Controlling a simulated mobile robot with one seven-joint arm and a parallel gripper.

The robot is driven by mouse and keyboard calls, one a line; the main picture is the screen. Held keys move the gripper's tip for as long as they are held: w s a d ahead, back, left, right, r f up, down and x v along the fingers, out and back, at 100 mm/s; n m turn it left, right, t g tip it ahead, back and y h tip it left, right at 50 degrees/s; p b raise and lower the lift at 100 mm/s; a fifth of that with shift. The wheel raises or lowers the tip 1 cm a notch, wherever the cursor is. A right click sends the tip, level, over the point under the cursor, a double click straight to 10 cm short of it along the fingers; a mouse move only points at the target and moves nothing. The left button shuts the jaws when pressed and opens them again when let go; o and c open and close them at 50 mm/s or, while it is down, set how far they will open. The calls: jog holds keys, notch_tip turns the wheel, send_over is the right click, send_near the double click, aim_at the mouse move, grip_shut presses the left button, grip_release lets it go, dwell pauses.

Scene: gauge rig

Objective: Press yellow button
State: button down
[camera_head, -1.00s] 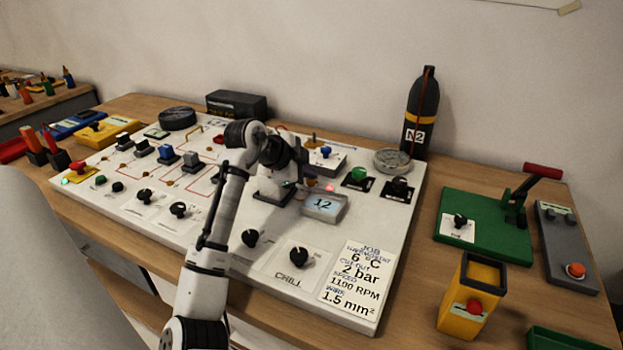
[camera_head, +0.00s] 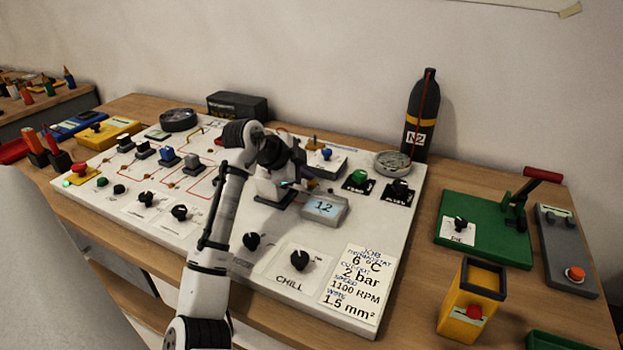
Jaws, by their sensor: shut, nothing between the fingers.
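The white panel (camera_head: 215,245) lies on the wooden table with several knobs, switches and buttons on it. A small brass-coloured piece (camera_head: 313,141) stands at the panel's back, beyond my gripper.
A blue knob (camera_head: 326,153), a green button (camera_head: 359,176) and a black knob (camera_head: 399,187) sit right of my gripper. The black N2 bottle (camera_head: 421,112) stands behind. A green board with a lever (camera_head: 484,226) and a yellow box (camera_head: 468,304) are at the right.

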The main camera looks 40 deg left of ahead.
aim_at(306, 189)
jog(key=shift+w+r, duration=0.1)
jog(key=shift+r, duration=0.2)
jog(key=shift+d+r, duration=0.1)
jog(key=shift+r, duration=0.1)
notch_tip(306, 189, up, 5)
jog(key=p, duration=0.3)
jog(key=shift+f, duration=0.1)
jog(key=shift+f, duration=0.1)
dwell(0.7)
